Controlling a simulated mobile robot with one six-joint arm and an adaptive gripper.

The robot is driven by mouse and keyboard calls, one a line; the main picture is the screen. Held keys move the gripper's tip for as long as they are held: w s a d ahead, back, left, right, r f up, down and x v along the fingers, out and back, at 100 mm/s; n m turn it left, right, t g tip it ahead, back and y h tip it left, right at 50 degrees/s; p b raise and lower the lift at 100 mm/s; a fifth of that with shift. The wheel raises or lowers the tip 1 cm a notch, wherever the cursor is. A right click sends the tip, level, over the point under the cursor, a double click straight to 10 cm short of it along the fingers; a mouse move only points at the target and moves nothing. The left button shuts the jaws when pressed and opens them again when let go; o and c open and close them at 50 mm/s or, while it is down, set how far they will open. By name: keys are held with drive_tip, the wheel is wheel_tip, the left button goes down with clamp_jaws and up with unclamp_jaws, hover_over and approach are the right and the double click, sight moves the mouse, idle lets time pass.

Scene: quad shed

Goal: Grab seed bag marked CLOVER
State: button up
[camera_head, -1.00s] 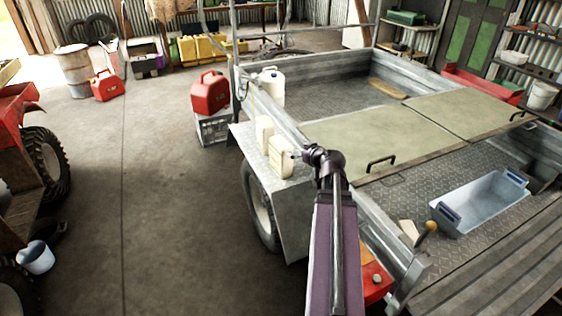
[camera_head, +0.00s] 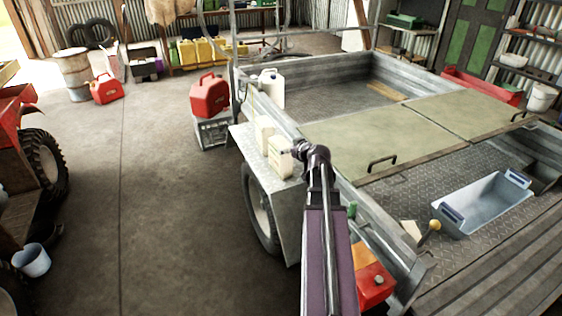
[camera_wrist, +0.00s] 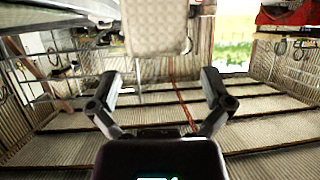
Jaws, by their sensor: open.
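Two pale upright packs stand on the trailer's metal fender in the head view, a rear one (camera_head: 264,131) and a nearer one (camera_head: 279,158). Any writing on them is too small to read, so I cannot tell which, if either, is marked CLOVER. My gripper (camera_head: 290,152) is small and partly hidden by my arm, beside the nearer pack in the picture; whether it touches is unclear. In the wrist view my gripper (camera_wrist: 160,88) has its two fingers wide apart with nothing between them. A pale, textured object (camera_wrist: 156,28) shows beyond them at the top; I cannot identify it.
The trailer holds a grey-blue tub (camera_head: 482,204) and flat cover panels (camera_head: 400,140). A white jug (camera_head: 271,88) stands at its side rail. A red fuel can (camera_head: 209,95) sits left of it on a grey box (camera_head: 213,131). The concrete floor at left is open.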

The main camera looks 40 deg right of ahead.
sight(282, 143)
drive_tip(key=shift+x, duration=0.75)
drive_tip(key=shift+r+b+x, duration=0.1)
drive_tip(key=shift+b+x, duration=0.4)
drive_tip(key=shift+x, duration=0.8)
drive_tip(key=shift+r+b+x, duration=0.15)
drive_tip(key=shift+b+x, duration=0.3)
drive_tip(key=shift+x, duration=0.9)
drive_tip(key=shift+d, duration=0.2)
drive_tip(key=shift+r, duration=0.1)
drive_tip(key=c, duration=1.1)
drive_tip(key=shift+r+p, duration=0.2)
drive_tip(key=shift+p, duration=0.15)
